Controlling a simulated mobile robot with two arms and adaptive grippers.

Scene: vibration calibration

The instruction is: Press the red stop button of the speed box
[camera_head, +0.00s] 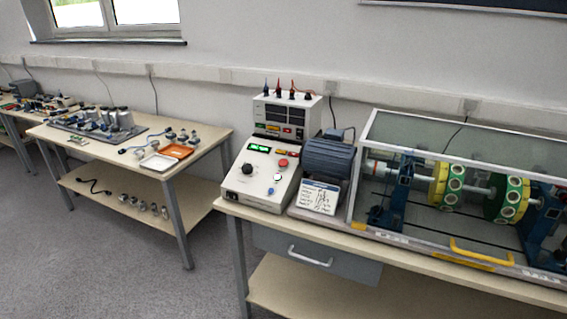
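The speed box (254,194) is a light grey console with a sloped front at the left end of the near workbench. A red button (283,163) sits on its upper right panel. Below that is a small lit whitish-green button (277,177), and a blue one (270,190) is lower down. A black knob (247,169) is on the left side, and a green lit display (259,149) is at the top. No label on the red button can be read. Neither of my grippers is in view.
A taller instrument (286,115) stands behind the speed box. A blue-grey motor (328,156), a white card (319,197) and a clear-covered rotor rig (470,190) are to its right. Another bench (200,137) with parts stands left; grey floor (110,260) lies in front.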

